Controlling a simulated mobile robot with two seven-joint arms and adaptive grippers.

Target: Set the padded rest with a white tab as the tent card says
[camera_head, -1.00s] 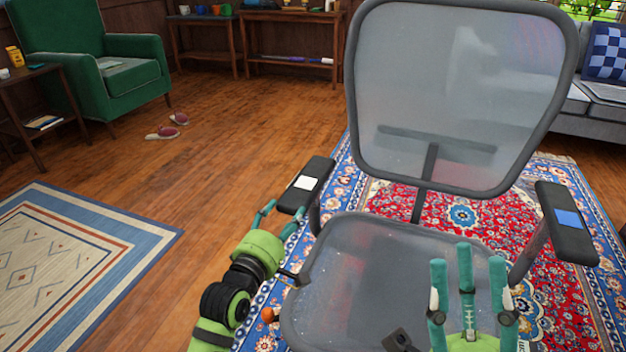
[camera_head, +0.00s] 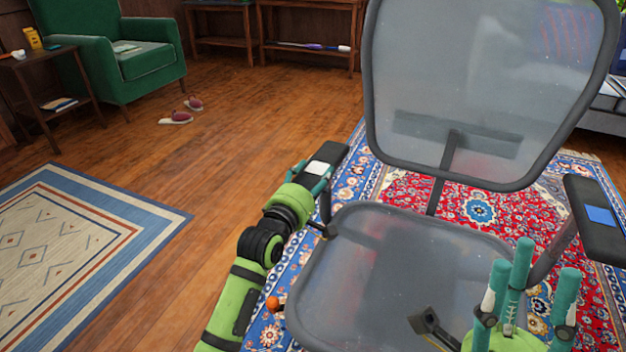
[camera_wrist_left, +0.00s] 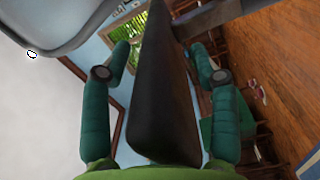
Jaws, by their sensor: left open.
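The padded rest with a white tab (camera_head: 334,157) is a dark armrest on the left side of a grey mesh chair (camera_head: 400,270). My left gripper (camera_head: 312,180) is at the front end of this rest. In the left wrist view the dark pad (camera_wrist_left: 160,85) runs between the two open teal fingers, with a narrow gap visible on each side. A matching rest with a blue tab (camera_head: 600,217) is on the chair's right side. My right gripper (camera_head: 528,290) is open and empty over the seat's front right. No tent card shows in these views.
An orange knob (camera_head: 272,303) sticks out low at the chair's left, beside my left arm. The chair stands on a red and blue patterned rug (camera_head: 405,192). A green armchair (camera_head: 150,60) and slippers (camera_head: 176,118) are further back.

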